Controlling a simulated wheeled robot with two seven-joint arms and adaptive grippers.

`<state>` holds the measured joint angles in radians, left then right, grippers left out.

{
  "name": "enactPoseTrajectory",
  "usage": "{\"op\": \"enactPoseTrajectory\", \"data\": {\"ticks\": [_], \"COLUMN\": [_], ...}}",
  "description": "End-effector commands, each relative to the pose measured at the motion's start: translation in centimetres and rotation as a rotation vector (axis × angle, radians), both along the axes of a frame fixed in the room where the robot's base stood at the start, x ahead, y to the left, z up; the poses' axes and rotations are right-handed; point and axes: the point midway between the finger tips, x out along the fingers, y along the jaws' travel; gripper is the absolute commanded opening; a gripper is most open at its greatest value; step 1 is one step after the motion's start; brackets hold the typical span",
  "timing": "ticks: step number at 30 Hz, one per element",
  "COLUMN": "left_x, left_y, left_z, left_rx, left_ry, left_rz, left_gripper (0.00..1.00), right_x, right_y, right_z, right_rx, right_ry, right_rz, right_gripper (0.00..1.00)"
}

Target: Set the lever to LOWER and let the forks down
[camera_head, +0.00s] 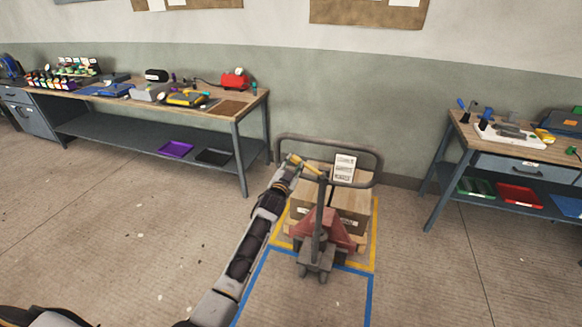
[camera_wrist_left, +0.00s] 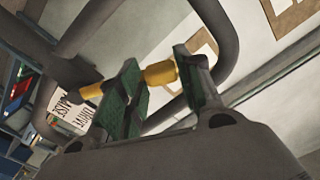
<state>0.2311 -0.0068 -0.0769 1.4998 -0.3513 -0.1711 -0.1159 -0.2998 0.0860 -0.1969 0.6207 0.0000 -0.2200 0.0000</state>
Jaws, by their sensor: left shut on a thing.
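The pallet truck (camera_head: 318,225) has a red body and an upright dark tiller with a looped handle (camera_head: 365,150). A yellow lever (camera_head: 308,166) sticks out to the left inside the loop. My left gripper (camera_head: 292,161) is at the lever's outer end. In the left wrist view, the lever (camera_wrist_left: 160,73) lies between the two green-padded fingers of the left gripper (camera_wrist_left: 155,78), which is shut on it. A white sign (camera_head: 344,168) with lines of print stands at the loop's right; it shows partly in the wrist view (camera_wrist_left: 75,108). The forks are hidden under the load. My right gripper is out of view.
Blue tape (camera_head: 368,300) marks the floor in front. A long workbench (camera_head: 225,108) stands left, another (camera_head: 458,130) right. Open floor (camera_head: 110,240) lies at left.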

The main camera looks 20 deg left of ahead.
Motion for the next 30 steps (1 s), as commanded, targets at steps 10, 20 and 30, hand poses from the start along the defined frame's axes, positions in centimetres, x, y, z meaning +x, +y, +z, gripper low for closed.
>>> {"op": "enactPoseTrajectory", "data": {"ticks": [10,20,30], "left_x": [0.0,0.0,0.0], "left_y": [-0.2,-0.2,-0.2], "left_z": [0.4,0.4,0.3], "left_rx": [0.034,0.033,0.031], "left_ry": [-0.002,-0.003,-0.001], "left_rz": [-0.001,0.000,0.000], "left_gripper": [0.00,0.52,0.57], "right_x": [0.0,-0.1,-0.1], "right_y": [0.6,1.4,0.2], "right_z": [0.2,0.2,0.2], "right_rx": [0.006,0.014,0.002], "right_ry": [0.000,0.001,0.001], "right_rz": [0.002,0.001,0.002], "right_gripper": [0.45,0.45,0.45]}}
